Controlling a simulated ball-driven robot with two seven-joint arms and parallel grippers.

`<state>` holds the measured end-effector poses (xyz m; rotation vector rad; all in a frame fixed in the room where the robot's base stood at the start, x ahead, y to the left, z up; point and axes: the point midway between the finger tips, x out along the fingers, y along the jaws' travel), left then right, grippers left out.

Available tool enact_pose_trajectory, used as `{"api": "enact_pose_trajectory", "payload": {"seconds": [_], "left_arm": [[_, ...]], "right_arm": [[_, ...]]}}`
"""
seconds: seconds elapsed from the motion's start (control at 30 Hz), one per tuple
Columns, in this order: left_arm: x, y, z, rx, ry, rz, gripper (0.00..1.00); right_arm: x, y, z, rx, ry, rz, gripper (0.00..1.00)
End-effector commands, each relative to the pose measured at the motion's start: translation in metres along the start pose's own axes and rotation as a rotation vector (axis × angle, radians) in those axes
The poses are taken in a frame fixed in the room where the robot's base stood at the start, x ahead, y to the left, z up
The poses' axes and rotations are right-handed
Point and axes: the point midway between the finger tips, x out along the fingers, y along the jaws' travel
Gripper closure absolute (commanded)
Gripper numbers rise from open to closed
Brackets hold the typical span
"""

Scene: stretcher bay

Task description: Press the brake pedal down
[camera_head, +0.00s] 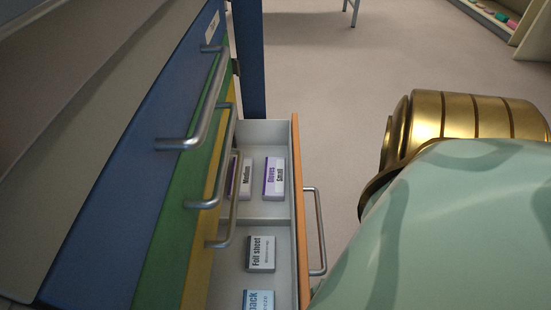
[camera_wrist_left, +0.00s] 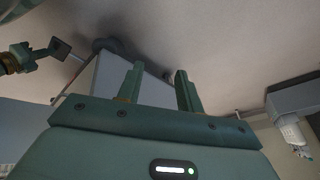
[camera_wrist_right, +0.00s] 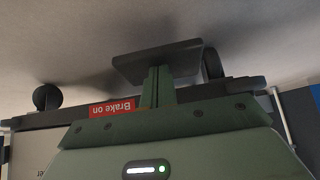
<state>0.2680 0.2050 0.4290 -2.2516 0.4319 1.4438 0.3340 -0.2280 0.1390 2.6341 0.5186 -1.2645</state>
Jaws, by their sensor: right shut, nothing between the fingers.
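The brake pedal is a flat dark plate (camera_wrist_right: 150,62) in the right wrist view. A red label reading "Brake on" (camera_wrist_right: 112,108) appears upside down near it. My right gripper (camera_wrist_right: 157,72) is shut and empty, its fingertips at the plate and overlapping it in the picture; I cannot tell whether they touch. In the left wrist view a dark plate, seemingly the pedal (camera_wrist_left: 60,48), is at the far left beside a green and gold arm end, likely mine. My left gripper (camera_wrist_left: 160,75) is open and empty, its fingers apart. Neither gripper shows in the head view.
Dark wheels (camera_wrist_right: 47,97) (camera_wrist_right: 212,65) flank the pedal. In the head view an open drawer (camera_head: 296,215) with labelled boxes, including a foil sheet box (camera_head: 261,254), juts from a coloured cabinet (camera_head: 130,190). Clear floor (camera_head: 330,85) lies beyond it.

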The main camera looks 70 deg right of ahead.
Motion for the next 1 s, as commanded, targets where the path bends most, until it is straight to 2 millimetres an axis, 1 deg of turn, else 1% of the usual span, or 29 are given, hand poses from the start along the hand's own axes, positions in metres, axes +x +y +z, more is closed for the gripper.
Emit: {"api": "enact_pose_trajectory", "payload": {"seconds": [0.03,0.3,0.43,0.47,0.5,0.57,0.7,0.93,1.0], "left_arm": [[0.004,0.001,0.002,0.0,-0.005,0.003,0.64],[0.004,0.001,0.003,0.0,-0.006,0.003,0.64],[0.0,0.0,0.004,0.009,-0.016,-0.002,0.64],[0.0,-0.001,0.007,0.017,-0.03,-0.003,0.64],[0.004,-0.002,0.018,0.037,-0.067,-0.007,0.64],[0.003,-0.004,0.031,0.064,-0.114,-0.013,0.64],[-0.002,-0.012,0.062,0.124,-0.233,-0.026,0.64],[-0.015,-0.028,0.115,0.217,-0.44,-0.044,0.64],[-0.004,-0.015,0.131,0.202,-0.448,-0.016,0.64]], "right_arm": [[0.003,0.0,0.007,-0.001,-0.023,0.002,1.0],[0.003,0.001,0.008,0.001,-0.023,0.002,1.0],[-0.004,0.001,0.006,0.001,-0.021,0.003,1.0],[-0.007,0.001,0.006,0.001,-0.02,0.004,1.0],[-0.013,0.001,0.005,0.0,-0.019,0.004,1.0],[-0.023,0.001,0.004,-0.001,-0.017,0.004,1.0],[-0.048,0.001,-0.001,-0.003,-0.007,0.006,1.0],[-0.09,0.001,-0.004,-0.004,0.001,0.007,1.0],[-0.094,0.0,-0.002,-0.003,0.001,0.006,1.0]]}}
